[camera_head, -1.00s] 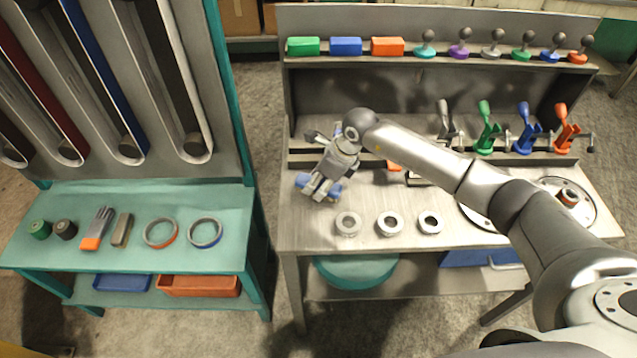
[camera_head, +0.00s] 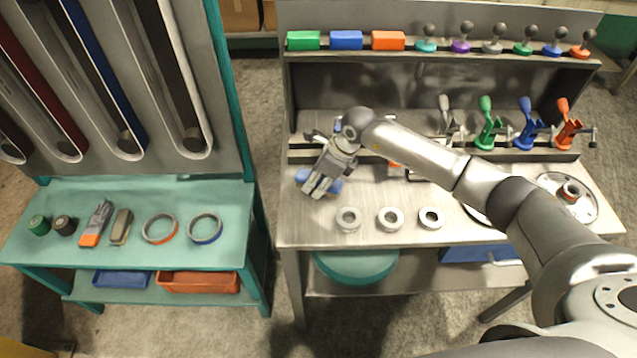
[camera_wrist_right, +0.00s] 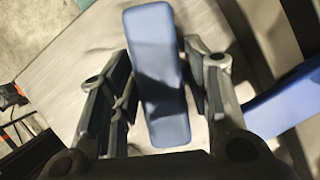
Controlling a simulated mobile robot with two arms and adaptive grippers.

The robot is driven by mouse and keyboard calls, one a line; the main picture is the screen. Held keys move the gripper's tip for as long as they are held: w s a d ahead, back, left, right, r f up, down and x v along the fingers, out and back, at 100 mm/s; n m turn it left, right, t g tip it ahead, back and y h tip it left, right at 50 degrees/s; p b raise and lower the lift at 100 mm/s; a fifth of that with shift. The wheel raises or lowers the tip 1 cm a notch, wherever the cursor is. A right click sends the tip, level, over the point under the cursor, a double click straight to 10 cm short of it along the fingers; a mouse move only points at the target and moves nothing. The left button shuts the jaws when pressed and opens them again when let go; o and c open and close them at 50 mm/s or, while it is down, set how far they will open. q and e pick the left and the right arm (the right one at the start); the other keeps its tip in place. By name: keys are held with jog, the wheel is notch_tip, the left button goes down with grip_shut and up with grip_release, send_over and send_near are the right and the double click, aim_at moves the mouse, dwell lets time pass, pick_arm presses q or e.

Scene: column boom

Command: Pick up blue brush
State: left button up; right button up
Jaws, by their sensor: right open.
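The blue brush (camera_head: 304,177) lies at the left end of the grey workbench, partly covered by my right gripper (camera_head: 320,187) in the head view. In the right wrist view the brush shows as a long blue block (camera_wrist_right: 157,75) between the two fingers of my open right gripper (camera_wrist_right: 160,100). Gaps show on both sides of the block, so the fingers look apart from it. Its underside is hidden. My left gripper is not in view.
Three metal rings (camera_head: 390,220) lie near the bench's front edge. Coloured clamps (camera_head: 487,125) stand at the back right, below a shelf with coloured blocks (camera_head: 346,40). Another blue surface (camera_wrist_right: 285,105) shows at the right in the wrist view. A teal table (camera_head: 140,195) stands left.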

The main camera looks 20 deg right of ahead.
jog(key=shift+c, duration=0.2)
jog(key=c, duration=0.9)
jog(key=shift+r, duration=0.1)
jog(key=shift+r+p, duration=0.3)
jog(key=shift+p, duration=0.25)
notch_tip(320, 180, up, 2)
jog(key=b, duration=0.2)
jog(key=shift+w+r+b, duration=0.1)
jog(key=shift+r+b, duration=0.1)
jog(key=shift+b, duration=0.15)
jog(key=s+r, duration=0.1)
jog(key=s+d+r, duration=0.1)
jog(key=r, duration=0.1)
jog(key=s+r+b, duration=0.1)
jog(key=shift+s+d+r, duration=0.25)
jog(key=shift+s+r, duration=0.15)
jog(key=s+d+r+b, duration=0.3)
jog(key=s+r, duration=0.2)
jog(key=s, duration=0.4)
jog(key=shift+s+d+r, duration=0.15)
jog(key=shift+s+r, duration=0.15)
